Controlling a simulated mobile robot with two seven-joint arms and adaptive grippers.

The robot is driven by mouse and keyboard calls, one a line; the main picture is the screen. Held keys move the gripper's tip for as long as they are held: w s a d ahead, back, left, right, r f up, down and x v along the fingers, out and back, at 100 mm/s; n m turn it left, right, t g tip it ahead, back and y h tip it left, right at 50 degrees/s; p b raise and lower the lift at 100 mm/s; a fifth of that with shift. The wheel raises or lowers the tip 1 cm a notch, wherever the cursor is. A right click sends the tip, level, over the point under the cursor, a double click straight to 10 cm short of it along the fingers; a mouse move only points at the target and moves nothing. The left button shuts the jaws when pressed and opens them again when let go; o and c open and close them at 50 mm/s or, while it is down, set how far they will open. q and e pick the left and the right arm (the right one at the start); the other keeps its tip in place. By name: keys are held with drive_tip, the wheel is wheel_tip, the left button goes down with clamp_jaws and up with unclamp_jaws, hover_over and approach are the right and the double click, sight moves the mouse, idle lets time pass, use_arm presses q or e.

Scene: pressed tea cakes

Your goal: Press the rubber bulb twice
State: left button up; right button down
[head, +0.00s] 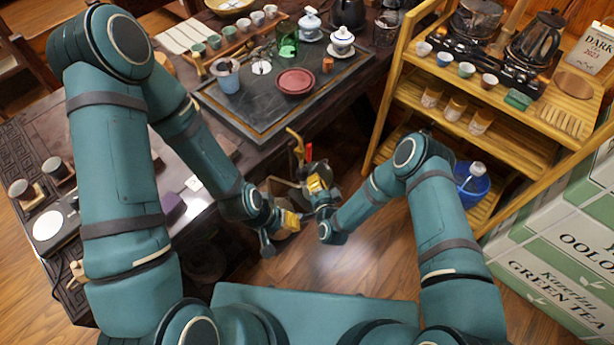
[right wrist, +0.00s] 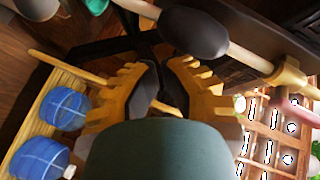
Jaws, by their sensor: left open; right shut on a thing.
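My right gripper (head: 316,184) has yellow fingers and is low in front of the table's edge. In the right wrist view its fingers (right wrist: 160,92) are close together with dark surfaces between them; the thing they hold is mostly hidden. A dark rounded thing (right wrist: 195,33) on a pale rod lies beyond the fingertips in that view; it may be the rubber bulb, but I cannot tell. My left gripper (head: 287,220) is open, just left of and below the right one in the head view. I cannot clearly make out the bulb in the head view.
The dark table carries a tea tray (head: 245,122) with a reddish dish (head: 295,82). Tea boxes (head: 560,240) stack at the far right. Wooden floor (head: 370,255) is clear between.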

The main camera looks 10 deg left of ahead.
drive_tip(key=shift+w+a, duration=0.4)
drive_tip(key=shift+a, duration=0.2)
idle(0.8)
idle(0.3)
use_arm(q)
drive_tip(key=shift+r+p, duration=0.3)
use_arm(e)
drive_tip(key=shift+s+d, duration=0.65)
drive_tip(key=shift+d, duration=0.3)
use_arm(q)
drive_tip(key=shift+r+p, duration=0.5)
use_arm(e)
drive_tip(key=s+d, duration=0.1)
drive_tip(key=d, duration=0.1)
drive_tip(key=s+d, duration=0.2)
use_arm(q)
clamp_jaws()
idle(1.0)
